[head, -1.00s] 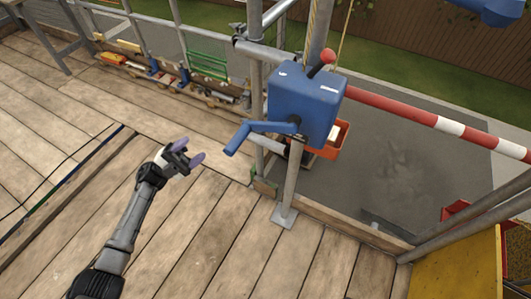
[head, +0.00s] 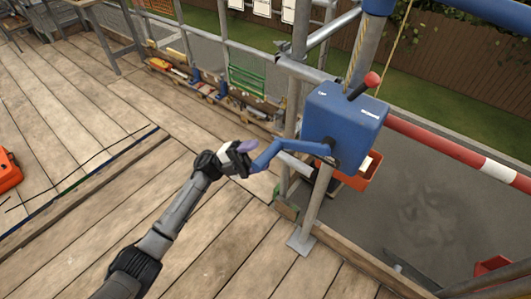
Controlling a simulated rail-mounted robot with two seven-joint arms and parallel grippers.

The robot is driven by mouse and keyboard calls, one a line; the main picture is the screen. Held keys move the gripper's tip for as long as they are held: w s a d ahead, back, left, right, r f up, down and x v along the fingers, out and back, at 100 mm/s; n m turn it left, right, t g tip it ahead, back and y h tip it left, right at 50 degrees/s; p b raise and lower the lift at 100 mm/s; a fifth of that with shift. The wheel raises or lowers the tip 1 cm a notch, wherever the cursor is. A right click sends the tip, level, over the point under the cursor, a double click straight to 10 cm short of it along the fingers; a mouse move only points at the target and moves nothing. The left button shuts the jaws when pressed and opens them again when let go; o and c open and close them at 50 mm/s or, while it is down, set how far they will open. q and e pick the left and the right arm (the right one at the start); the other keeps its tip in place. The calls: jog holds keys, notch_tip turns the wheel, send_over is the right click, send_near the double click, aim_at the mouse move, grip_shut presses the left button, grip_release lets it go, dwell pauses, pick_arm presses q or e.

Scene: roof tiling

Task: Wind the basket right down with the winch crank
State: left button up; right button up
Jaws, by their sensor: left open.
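The blue winch (head: 343,122) is fixed on a scaffold post at the right of centre, with a red-knobbed lever (head: 367,83) on top. Its blue crank (head: 300,146) reaches out to the left and its grip end bends down. My left gripper (head: 252,157) is open at that grip end, its purple-tipped fingers overlapping it in the picture. I cannot tell whether they touch it. An orange basket (head: 362,177) shows behind and below the winch, partly hidden by it, with something pale inside. My right gripper is not in view.
A red-and-white barrier bar (head: 450,148) runs right from the winch. Scaffold posts and a low toe board (head: 350,255) edge the plank deck (head: 215,235). A green rack (head: 247,80) and tools line the far edge. An orange case (head: 8,172) lies at the left.

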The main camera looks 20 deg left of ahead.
aim_at(266, 153)
pick_arm(q)
jog(key=shift+x, duration=1.45)
jog(key=shift+s+d, duration=0.1)
jog(key=c, duration=0.6)
jog(key=shift+r, duration=0.2)
grip_shut()
